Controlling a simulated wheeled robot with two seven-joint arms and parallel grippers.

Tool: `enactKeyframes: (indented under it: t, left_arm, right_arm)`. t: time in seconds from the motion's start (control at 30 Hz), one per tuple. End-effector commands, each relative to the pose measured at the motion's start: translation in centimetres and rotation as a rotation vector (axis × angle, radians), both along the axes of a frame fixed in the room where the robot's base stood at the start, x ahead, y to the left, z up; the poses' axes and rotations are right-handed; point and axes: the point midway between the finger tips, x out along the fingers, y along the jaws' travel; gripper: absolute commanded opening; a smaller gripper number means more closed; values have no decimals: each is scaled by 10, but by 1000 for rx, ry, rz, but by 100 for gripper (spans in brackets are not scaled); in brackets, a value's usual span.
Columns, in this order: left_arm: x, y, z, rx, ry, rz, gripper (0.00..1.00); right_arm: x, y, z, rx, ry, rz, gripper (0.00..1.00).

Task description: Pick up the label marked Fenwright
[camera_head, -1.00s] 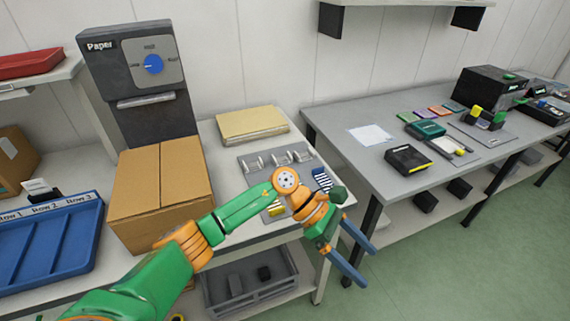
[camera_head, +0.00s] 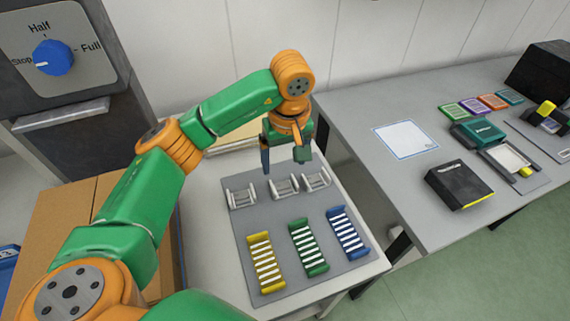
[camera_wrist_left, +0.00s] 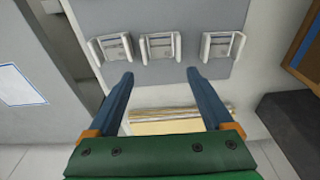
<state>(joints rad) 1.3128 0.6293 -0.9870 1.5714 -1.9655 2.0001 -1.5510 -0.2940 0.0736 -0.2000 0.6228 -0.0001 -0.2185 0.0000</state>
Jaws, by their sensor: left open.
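No label with the name Fenwright can be read in either view. Three small pale holders stand in a row on the grey mat (camera_head: 276,228): left (camera_head: 242,194), middle (camera_head: 284,186) and right (camera_head: 316,179). They also show in the left wrist view, where the middle holder (camera_wrist_left: 160,47) lies ahead of the gap between my fingers. Any writing on them is too small to tell. My left gripper (camera_head: 282,164) is open and empty, pointing down behind the holders; its spread blue fingers also show in the left wrist view (camera_wrist_left: 160,74). My right gripper is out of view.
Yellow (camera_head: 265,263), green (camera_head: 308,248) and blue (camera_head: 348,233) striped racks stand on the mat's front half. A cardboard box (camera_head: 55,225) is left, partly behind my arm. A stack of paper (camera_wrist_left: 175,126) lies behind the mat. A dark box (camera_head: 458,186) stands on the right table.

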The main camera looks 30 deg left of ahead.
Motion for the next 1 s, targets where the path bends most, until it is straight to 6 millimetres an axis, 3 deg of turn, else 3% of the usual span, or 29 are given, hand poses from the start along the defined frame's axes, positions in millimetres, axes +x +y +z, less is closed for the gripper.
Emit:
enactKeyframes:
  t: [0.33,0.6,0.83,1.0]
  left_arm:
    - [4,3,-58,-2,5,0,85]
    - [6,4,-66,-1,0,1,85]
    - [6,4,-66,-2,1,1,25]
    - [6,4,-66,-2,1,1,25]
  right_arm:
    - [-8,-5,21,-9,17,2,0]
    - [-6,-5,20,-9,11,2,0]
    - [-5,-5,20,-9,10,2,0]
    - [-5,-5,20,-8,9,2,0]
